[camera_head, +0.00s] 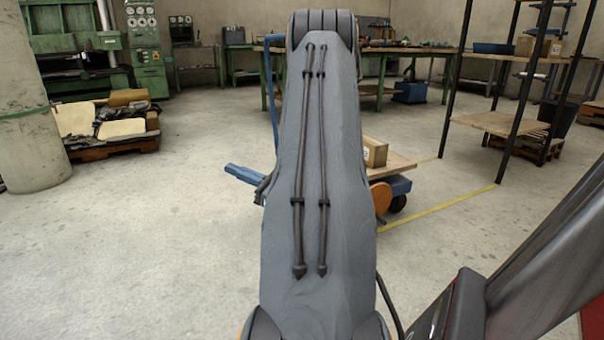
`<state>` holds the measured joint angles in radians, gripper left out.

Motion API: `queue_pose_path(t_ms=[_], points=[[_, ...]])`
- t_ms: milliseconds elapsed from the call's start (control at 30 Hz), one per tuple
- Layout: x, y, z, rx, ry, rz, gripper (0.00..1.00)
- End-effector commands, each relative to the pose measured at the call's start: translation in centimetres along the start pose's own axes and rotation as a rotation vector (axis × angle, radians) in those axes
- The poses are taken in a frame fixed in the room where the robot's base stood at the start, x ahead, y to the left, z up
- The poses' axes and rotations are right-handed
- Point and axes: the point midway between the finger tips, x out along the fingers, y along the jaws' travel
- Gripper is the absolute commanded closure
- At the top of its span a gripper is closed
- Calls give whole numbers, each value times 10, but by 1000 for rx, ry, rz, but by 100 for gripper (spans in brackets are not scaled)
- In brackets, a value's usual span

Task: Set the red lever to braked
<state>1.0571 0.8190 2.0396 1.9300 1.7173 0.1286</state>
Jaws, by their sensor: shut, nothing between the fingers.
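The red lever does not show in this view; my own arm fills the middle and hides what lies behind it. A blue wheeled cart (398,185) is partly hidden behind my arm, with a wooden top and an orange round part (380,196) at its near side. A blue bar (243,174) sticks out to the left of my arm, and a thin blue upright (269,95) rises behind it. I cannot tell whether these belong to the cart. My gripper cannot be made out.
A cardboard box (374,152) sits on the cart. A concrete pillar (28,110) and a loaded pallet (110,148) stand at left. A black-framed shelf rack (507,122) stands at right, near a yellow floor line (440,207). The floor at front left is clear.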

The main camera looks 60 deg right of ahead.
Motion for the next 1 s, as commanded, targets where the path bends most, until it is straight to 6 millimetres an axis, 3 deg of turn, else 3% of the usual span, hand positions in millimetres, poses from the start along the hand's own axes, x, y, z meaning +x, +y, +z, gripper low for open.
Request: queue_pose_path(t_ms=[33, 200, 300, 500, 667, 1000], points=[[-19, -26, -25, -4, -29, -86, 100], [-89, -101, -62, -47, -137, -354, 100], [-133, -133, -79, -83, -192, -488, 100], [-196, -166, -97, -145, -263, -659, 100], [-215, -174, -100, -165, -282, -707, 100], [-214, -174, -98, -165, -283, -707, 100]])
